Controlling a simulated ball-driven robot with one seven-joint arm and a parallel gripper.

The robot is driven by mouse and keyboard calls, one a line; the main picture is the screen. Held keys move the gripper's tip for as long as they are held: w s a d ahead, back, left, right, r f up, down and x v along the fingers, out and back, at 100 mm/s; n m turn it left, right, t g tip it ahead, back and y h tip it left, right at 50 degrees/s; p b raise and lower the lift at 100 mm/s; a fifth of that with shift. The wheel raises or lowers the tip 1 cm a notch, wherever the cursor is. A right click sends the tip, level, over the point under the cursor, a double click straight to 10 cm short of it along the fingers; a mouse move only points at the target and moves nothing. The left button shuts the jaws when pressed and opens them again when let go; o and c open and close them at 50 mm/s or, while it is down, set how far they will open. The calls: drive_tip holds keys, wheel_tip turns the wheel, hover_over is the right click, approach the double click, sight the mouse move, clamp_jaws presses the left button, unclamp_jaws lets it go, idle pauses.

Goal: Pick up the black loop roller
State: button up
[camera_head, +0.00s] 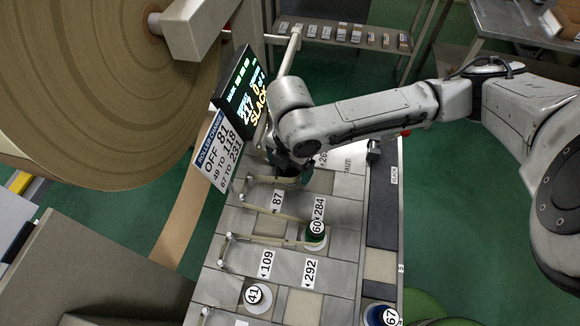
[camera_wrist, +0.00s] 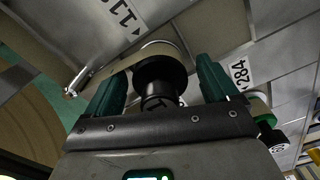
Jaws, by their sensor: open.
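The black loop roller (camera_wrist: 160,76) shows in the wrist view as a short dark cylinder with a narrower black end toward me. A tan web passes around its far side. My gripper (camera_wrist: 159,65) is open, with one green finger on each side of the roller and a visible gap to each. In the head view my gripper (camera_head: 289,172) is low over the grey panel (camera_head: 335,275), beside the 87 label. The black roller is hidden behind my gripper and wrist there.
A green roller marked 60 (camera_head: 316,233) stands close by, also at the wrist view's right (camera_wrist: 262,112). A roller marked 41 (camera_head: 253,295) and a blue one marked 67 (camera_head: 381,314) are nearer. A sign (camera_head: 217,148), lit display (camera_head: 243,95) and large brown roll (camera_head: 95,75) stand left.

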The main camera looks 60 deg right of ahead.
drive_tip(key=shift+f, duration=0.2)
drive_tip(key=c, duration=1.2)
